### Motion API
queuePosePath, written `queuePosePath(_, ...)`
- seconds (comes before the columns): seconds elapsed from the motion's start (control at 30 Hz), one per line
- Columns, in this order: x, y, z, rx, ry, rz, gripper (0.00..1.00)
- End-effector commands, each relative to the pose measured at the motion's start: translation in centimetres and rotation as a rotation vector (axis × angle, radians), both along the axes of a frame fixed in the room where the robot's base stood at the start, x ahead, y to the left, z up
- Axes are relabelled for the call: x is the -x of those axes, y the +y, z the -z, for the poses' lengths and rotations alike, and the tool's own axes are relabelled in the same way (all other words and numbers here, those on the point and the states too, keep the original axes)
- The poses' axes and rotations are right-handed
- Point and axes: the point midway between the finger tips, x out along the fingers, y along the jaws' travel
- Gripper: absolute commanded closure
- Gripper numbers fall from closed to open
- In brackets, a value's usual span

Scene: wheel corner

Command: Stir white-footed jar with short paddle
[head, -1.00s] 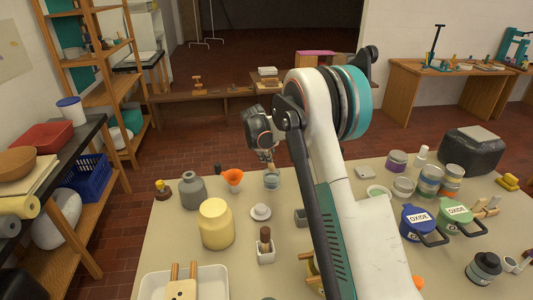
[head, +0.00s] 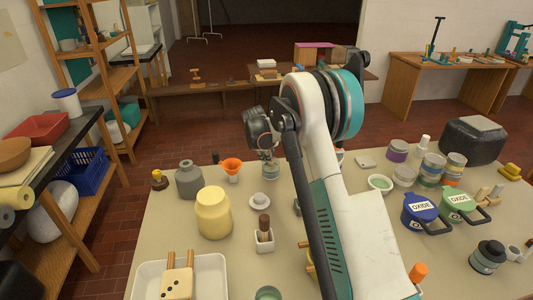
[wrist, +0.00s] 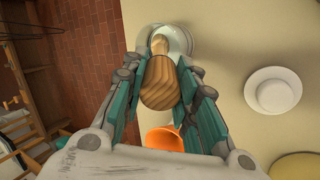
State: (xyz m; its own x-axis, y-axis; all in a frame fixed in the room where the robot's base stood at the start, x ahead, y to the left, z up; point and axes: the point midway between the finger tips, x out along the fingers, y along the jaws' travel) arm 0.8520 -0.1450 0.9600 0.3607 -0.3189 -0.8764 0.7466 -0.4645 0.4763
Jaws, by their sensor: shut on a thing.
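My gripper (wrist: 159,88) is shut on the wooden handle of the short paddle (wrist: 160,90), seen nearly end-on in the wrist view. The paddle's narrower far part reaches over a pale, round-rimmed jar (wrist: 183,40), which I take for the white-footed jar. In the head view this small jar (head: 271,171) stands on the table right below my gripper (head: 267,153). The paddle's lower end is hidden, and I cannot tell how deep it sits in the jar or whether it touches the wall.
A small white dish (head: 260,201), a yellow jar (head: 214,215) and a grey bottle (head: 189,181) are near. Blue (head: 419,212) and green oxide pots stand right, beyond my arm.

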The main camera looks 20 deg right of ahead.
Motion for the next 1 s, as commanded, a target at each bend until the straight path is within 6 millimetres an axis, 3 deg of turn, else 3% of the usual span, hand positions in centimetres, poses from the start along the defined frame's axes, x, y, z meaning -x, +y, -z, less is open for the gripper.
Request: queuePosePath(1.0,-0.01,0.01,0.67,0.000,0.000,0.000,0.97)
